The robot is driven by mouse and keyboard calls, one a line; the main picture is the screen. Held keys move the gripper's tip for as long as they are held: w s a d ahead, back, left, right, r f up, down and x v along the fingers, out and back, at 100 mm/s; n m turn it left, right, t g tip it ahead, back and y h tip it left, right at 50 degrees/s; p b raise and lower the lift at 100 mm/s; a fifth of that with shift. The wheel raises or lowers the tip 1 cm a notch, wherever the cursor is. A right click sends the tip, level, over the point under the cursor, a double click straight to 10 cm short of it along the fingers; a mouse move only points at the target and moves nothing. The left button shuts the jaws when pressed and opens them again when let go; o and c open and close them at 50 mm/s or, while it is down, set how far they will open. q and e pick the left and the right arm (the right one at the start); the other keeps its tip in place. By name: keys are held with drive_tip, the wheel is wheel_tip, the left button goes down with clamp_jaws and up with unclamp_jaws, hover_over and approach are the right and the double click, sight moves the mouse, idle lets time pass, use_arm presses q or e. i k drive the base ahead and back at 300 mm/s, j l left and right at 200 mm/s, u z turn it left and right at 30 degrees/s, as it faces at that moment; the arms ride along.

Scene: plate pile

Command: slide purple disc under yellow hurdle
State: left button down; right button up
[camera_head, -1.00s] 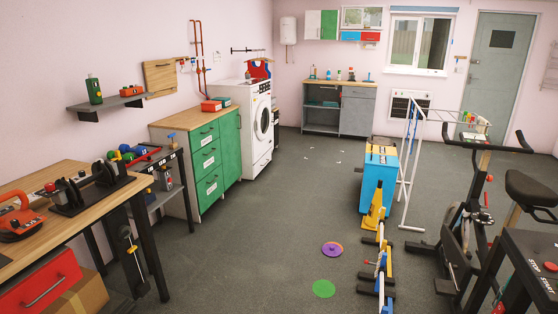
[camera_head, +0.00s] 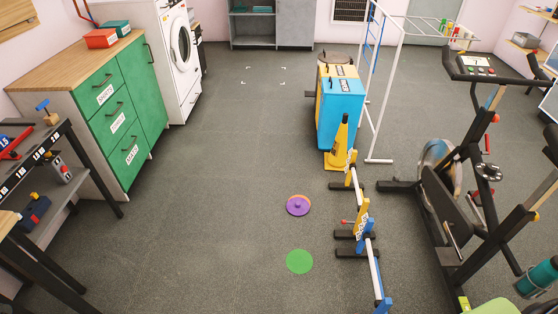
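The purple disc (camera_head: 298,206), with an orange edge showing at its far side and a small knob on top, lies flat on the grey floor near the middle of the view. The yellow hurdle (camera_head: 361,216) stands to the right of the disc. It has yellow end posts, a white bar and dark feet. The disc is apart from it, on its left side. Neither of my grippers shows in the head view.
A green circle (camera_head: 299,261) lies nearer than the disc. A blue hurdle (camera_head: 383,304) continues the row towards me. A yellow cone (camera_head: 338,148) and blue bin (camera_head: 340,108) stand beyond. An exercise bike (camera_head: 440,200) is at right. Floor left of the disc is clear.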

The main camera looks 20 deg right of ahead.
sight(296, 206)
drive_tip(key=i+j+z, duration=0.1)
drive_tip(key=i+z, duration=0.35)
drive_tip(key=i+j+z, duration=1.25)
